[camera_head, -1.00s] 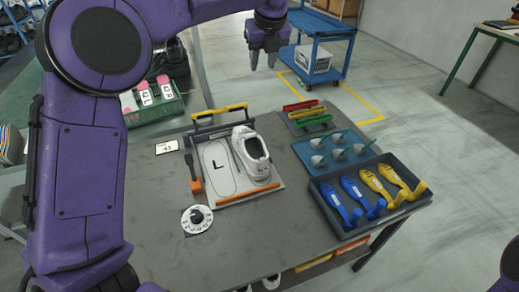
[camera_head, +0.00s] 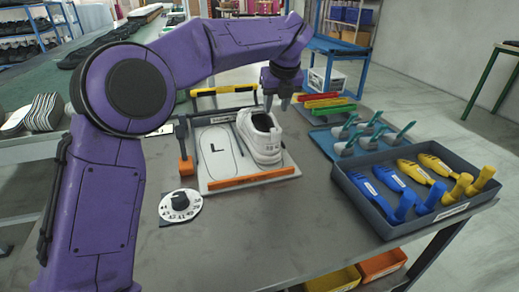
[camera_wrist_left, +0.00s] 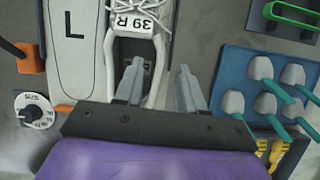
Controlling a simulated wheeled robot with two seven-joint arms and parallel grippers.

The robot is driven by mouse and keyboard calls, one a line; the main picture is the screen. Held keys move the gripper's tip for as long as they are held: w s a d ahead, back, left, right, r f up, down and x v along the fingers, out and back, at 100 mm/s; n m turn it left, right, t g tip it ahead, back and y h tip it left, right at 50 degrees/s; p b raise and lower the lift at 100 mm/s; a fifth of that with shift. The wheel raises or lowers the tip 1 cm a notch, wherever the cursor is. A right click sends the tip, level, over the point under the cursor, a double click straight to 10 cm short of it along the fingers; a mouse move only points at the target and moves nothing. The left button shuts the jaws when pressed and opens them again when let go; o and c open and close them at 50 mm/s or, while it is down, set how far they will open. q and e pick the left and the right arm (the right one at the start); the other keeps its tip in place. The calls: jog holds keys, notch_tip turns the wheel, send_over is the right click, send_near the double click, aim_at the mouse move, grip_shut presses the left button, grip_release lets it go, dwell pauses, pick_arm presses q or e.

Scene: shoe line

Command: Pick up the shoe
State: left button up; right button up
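A white shoe (camera_head: 262,140) stands upright on the right half of a light board (camera_head: 207,172), beside an outline marked L. In the left wrist view the shoe (camera_wrist_left: 107,50) shows laces and a label reading 39 R. My left gripper (camera_head: 276,105) is above the shoe, at its far right side in the head view. The wrist view shows its two fingers (camera_wrist_left: 160,85) apart with nothing held; the left finger overlaps the shoe's opening and the right finger is off its right side. My right gripper is not in view.
A dark tray (camera_head: 375,222) with blue and yellow shoe horns stands at the right. A teal mat (camera_head: 318,136) with several teal-handled tools and a rack of coloured clips (camera_head: 328,102) lie behind it.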

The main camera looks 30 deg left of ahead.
pick_arm(q)
jog(key=x, duration=0.6)
jog(key=b+x, duration=0.1)
jog(key=x, duration=0.2)
jog(key=shift+w+d+f, duration=0.2)
jog(key=shift+f, duration=0.05)
jog(key=shift+s+r, duration=0.1)
jog(key=shift+c, duration=0.3)
grip_shut()
